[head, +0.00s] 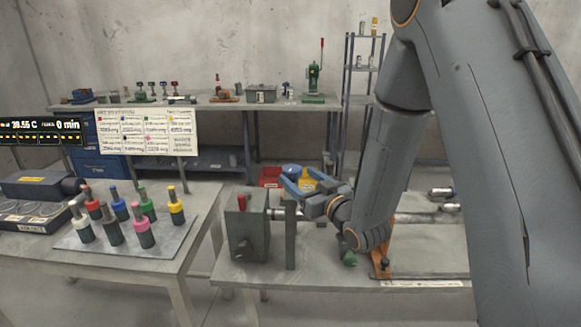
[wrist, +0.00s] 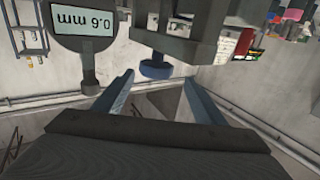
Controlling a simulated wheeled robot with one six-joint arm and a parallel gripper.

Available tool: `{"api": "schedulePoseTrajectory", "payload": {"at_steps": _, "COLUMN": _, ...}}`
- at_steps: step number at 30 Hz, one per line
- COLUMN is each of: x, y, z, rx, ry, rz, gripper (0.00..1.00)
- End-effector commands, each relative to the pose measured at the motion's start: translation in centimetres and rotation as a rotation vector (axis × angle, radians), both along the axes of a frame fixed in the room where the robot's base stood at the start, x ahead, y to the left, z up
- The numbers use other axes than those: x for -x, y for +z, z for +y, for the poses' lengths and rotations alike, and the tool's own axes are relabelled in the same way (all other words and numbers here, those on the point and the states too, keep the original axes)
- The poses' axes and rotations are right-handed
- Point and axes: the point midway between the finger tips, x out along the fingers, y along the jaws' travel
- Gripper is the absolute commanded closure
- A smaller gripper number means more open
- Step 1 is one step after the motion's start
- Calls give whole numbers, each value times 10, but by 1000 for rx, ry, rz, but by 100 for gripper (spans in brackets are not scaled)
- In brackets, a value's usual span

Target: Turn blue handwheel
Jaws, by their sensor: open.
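The blue handwheel (wrist: 156,70) shows in the wrist view as a small blue disc on the grey machine block (wrist: 185,40). In the head view, a blue disc (head: 291,169) shows just beyond my fingers and looks like the same wheel. My gripper (head: 297,178) is open over the right bench, its blue-grey fingers spread. In the wrist view, my fingertips (wrist: 159,78) lie on either side of the wheel in the picture. The gap between them looks empty. I cannot tell whether either finger touches the wheel, or how far away it is.
A readout (wrist: 85,22) shows 0.6 mm, upside down, beside the wheel. A grey box with a red handle (head: 247,225) and an upright plate stand left of my gripper. Red and yellow bins (head: 271,176) lie behind. Several coloured-top tools stand on the left table (head: 180,245).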

Motion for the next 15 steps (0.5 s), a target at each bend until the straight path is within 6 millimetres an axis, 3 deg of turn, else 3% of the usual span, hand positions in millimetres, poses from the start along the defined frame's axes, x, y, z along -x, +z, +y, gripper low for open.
{"api": "schedulePoseTrajectory", "payload": {"at_steps": 9, "x": -42, "y": 2, "z": 18, "rx": 0, "ry": -10, "rz": 0, "gripper": 36}}
{"api": "schedulePoseTrajectory", "payload": {"at_steps": 15, "x": -54, "y": 1, "z": 26, "rx": 1, "ry": -10, "rz": 1, "gripper": 36}}
